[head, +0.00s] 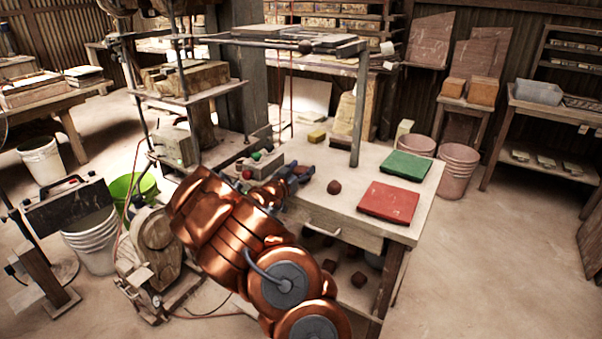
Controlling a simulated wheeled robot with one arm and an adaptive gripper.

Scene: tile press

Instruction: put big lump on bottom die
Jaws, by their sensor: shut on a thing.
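My gripper (299,175) is over the worktable, left of the middle, with its blue-grey fingers pointing right. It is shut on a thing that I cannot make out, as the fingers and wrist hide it. A dark reddish-brown lump (334,187) sits on the bare tabletop just right of the fingertips, apart from them. From this view alone I cannot tell whether it is the big lump. I cannot pick out the bottom die with certainty; my arm covers part of the area to the left.
On the worktable (340,212) lie a green board (405,166) and a red board (388,203). A box with green and red knobs (262,165) stands behind my wrist. A metal frame post (360,110) rises at the table's back. Brown lumps (357,279) lie on the lower shelf.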

